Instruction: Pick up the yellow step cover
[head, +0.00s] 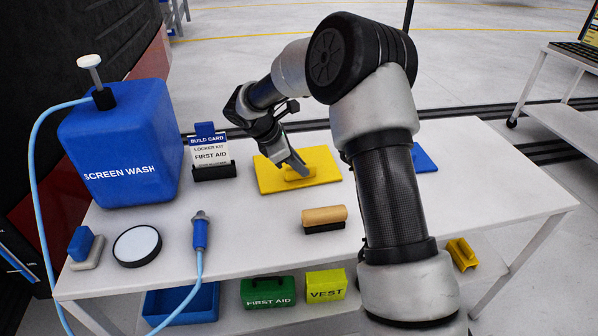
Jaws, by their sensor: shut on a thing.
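The yellow step cover (318,167) is a flat yellow plate with a small raised yellow grip near its middle. It appears to lie flat on the white table, behind the wooden-handled brush. My gripper (297,170) comes down from above over the left half of the plate. It is shut on the raised grip of the cover. The fingers hide part of the grip, and my arm hides the area to the right of the plate. I cannot tell whether the plate is clear of the table.
A blue screen wash tank (125,145) stands at the left, with a build card holder (213,165) beside it. A brush (324,218), a blue hose nozzle (200,232) and a round puck (137,246) lie in front. A blue plate (424,160) lies right of my arm. The table's right end is clear.

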